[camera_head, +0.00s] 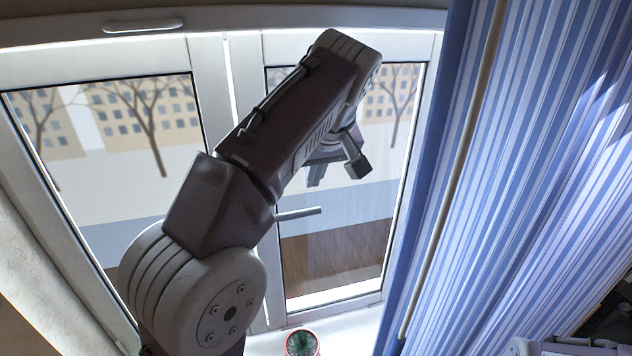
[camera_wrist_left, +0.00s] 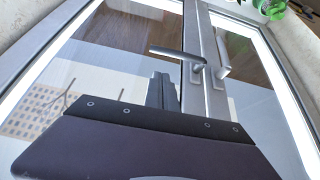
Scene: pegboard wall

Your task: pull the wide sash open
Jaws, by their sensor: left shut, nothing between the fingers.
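The window has two sashes side by side. The left sash (camera_head: 200,100) looks the wider in the head view, with its lower part behind my left arm. The right sash (camera_head: 432,90) has a handle (camera_head: 298,213) turned level across its glass. In the left wrist view, that level handle (camera_wrist_left: 180,54) shows beside a second handle (camera_wrist_left: 222,55) lying along the other sash's frame. Both sashes look shut. My left gripper (camera_head: 317,175) is shut and empty in front of the right pane, above the level handle in the head view. Its fingers (camera_wrist_left: 160,92) also show in the left wrist view, apart from the handles.
A blue striped curtain (camera_head: 520,180) hangs to the right, with a pale rod (camera_head: 466,160) along its near side. A potted plant (camera_head: 302,344) stands on the sill below the window.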

